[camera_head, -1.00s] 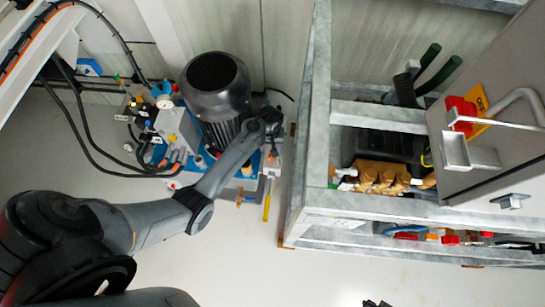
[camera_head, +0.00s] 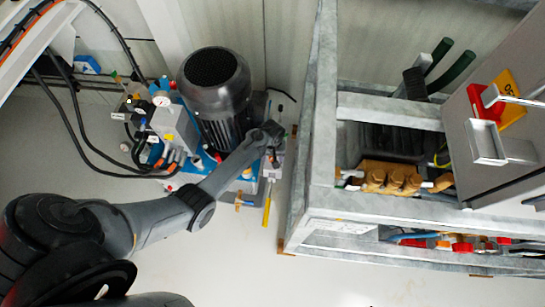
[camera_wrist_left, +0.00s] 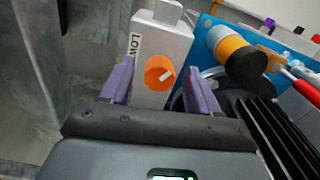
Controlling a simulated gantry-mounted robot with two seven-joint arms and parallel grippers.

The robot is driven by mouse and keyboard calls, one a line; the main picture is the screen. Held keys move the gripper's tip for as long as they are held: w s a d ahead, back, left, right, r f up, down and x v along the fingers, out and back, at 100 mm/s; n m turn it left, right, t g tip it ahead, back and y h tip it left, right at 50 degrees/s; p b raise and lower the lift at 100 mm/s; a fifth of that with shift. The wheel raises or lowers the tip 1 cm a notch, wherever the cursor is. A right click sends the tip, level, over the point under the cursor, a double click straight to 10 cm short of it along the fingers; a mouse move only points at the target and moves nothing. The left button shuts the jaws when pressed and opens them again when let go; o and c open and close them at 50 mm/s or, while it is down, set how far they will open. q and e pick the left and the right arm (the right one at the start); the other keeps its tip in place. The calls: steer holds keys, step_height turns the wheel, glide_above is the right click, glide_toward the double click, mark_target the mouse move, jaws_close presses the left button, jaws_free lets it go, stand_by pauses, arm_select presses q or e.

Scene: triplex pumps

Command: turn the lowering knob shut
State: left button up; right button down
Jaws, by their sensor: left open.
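The orange lowering knob (camera_wrist_left: 160,72) is in the left wrist view, on a pale grey block (camera_wrist_left: 168,38) with partly hidden lettering that starts "LOW". In the head view my left gripper (camera_head: 272,152) is beside the right side of the black motor (camera_head: 217,92), where the knob is hidden or too small to make out. My right gripper is not in view.
A blue base (camera_wrist_left: 205,28) and an orange-and-black cylindrical fitting (camera_wrist_left: 236,55) are close on the right in the wrist view. A galvanized frame (camera_head: 310,150) stands right of my gripper in the head view. Hoses (camera_head: 75,120) hang at the left. Bare floor (camera_head: 225,265) lies in front.

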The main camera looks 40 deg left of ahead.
arm_select(q)
steer(key=c, duration=1)
steer(key=shift+c, duration=0.2)
steer(key=shift+r, duration=0.1)
